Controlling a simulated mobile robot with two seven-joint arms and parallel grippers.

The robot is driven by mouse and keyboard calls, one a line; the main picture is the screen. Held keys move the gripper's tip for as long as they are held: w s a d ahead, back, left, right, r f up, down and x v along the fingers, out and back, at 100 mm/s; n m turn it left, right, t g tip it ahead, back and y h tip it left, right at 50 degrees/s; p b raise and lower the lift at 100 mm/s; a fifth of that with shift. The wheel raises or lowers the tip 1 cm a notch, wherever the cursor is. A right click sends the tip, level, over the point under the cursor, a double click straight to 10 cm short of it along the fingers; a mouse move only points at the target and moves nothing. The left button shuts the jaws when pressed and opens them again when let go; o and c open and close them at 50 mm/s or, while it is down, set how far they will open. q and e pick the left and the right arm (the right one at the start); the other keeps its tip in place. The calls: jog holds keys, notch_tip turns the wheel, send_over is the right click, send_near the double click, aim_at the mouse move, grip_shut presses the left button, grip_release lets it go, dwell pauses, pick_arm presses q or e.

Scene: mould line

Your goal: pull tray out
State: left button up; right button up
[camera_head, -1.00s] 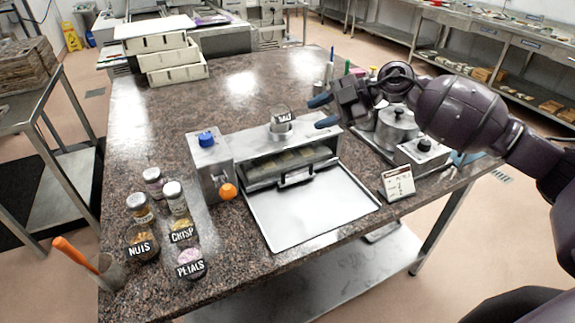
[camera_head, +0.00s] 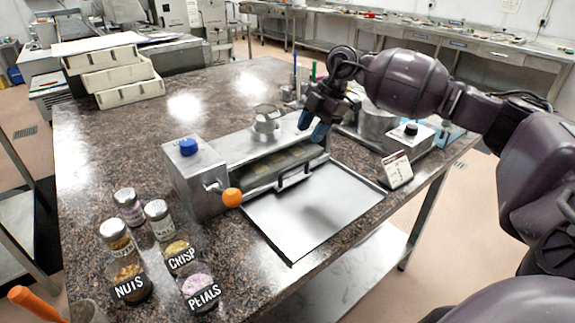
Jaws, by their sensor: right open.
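A steel machine (camera_head: 197,180) with a blue knob and an orange-knobbed lever stands on the granite table. In its long front slot lies a tray (camera_head: 262,172) with pale shapes in it, partly hidden under the machine's top. A dark handle (camera_head: 293,177) stands at the tray's front edge, at the back of a bare flat metal plate (camera_head: 315,212). My right gripper (camera_head: 312,127) is open and empty, its blue fingertips pointing down at the right end of the machine's top, behind and above the handle. My left gripper is not in view.
Jars of toppings (camera_head: 198,290) stand at the front left. A small sign (camera_head: 397,170) stands right of the plate, near a metal control box (camera_head: 408,138) and a pot. White crates (camera_head: 112,70) are stacked at the back left. The table's middle back is clear.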

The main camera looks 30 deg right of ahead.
aim_at(292, 166)
jog(key=b+x, duration=0.1)
jog(key=x, duration=0.9)
jog(key=shift+a, duration=0.1)
jog(key=shift+c, duration=0.3)
grip_shut()
